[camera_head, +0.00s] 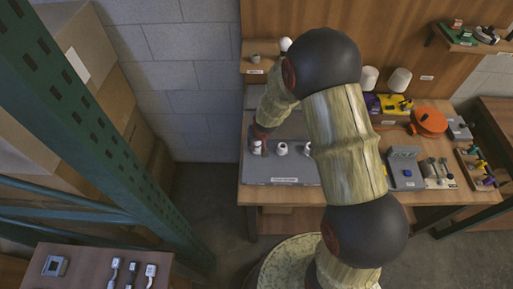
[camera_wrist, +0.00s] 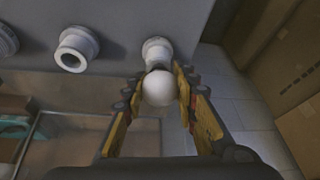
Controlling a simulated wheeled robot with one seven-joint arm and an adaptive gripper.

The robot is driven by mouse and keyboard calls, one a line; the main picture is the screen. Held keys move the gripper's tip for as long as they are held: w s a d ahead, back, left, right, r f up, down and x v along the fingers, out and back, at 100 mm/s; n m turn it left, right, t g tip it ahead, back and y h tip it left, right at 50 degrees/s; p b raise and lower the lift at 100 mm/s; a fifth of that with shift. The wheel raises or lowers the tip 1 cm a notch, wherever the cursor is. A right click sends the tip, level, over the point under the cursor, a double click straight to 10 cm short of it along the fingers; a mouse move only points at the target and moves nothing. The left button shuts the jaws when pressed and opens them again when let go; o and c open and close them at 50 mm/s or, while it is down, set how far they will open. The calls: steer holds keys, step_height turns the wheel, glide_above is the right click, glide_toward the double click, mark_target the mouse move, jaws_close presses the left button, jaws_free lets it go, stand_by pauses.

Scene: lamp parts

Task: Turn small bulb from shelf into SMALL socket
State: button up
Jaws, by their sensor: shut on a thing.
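My gripper (camera_wrist: 157,96) is shut on a round white bulb (camera_wrist: 158,88), with a finger on each side of it. Beyond the bulb, in line with it, is a white socket (camera_wrist: 157,48) on the grey board (camera_wrist: 120,18). The bulb covers part of this socket, so I cannot tell whether its base is inside it. A second, wider socket (camera_wrist: 76,48) is open and empty to the left, and part of a third (camera_wrist: 5,40) shows at the left edge. In the head view my gripper (camera_head: 258,136) is at the leftmost socket on the grey board.
A small wooden shelf (camera_head: 257,67) on the back panel holds a grey piece, with another white bulb (camera_head: 285,44) at its right. An orange disc (camera_head: 429,121) and other parts crowd the table's right side. The green rack post (camera_head: 95,125) stands at left.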

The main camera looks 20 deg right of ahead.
steer(key=shift+s+p, duration=0.1)
steer(key=shift+p, duration=0.65)
steer(key=shift+w+r+p, duration=0.3)
steer(key=shift+w+p, duration=0.2)
steer(key=shift+p, duration=1.2)
steer(key=shift+w+m+p, duration=0.2)
steer(key=shift+m+p, duration=0.1)
steer(key=shift+p, duration=2.35)
steer(key=shift+s+p, duration=0.1)
steer(key=shift+p, duration=1.75)
steer(key=shift+s+f+m+p, duration=0.3)
steer(key=shift+s+p, duration=0.35)
steer(key=shift+p, duration=1.8)
steer(key=shift+f+m+h, duration=0.1)
steer(key=shift+m+h, duration=0.3)
steer(key=shift+m, duration=0.1)
steer(key=shift+m+h+p, duration=0.3)
steer(key=shift+m+p, duration=0.5)
steer(key=shift+p, duration=0.2)
steer(key=shift+m+g+h+p, duration=0.3)
steer(key=shift+m+p, duration=0.4)
steer(key=shift+p, duration=0.25)
steer(key=shift+m, duration=0.3)
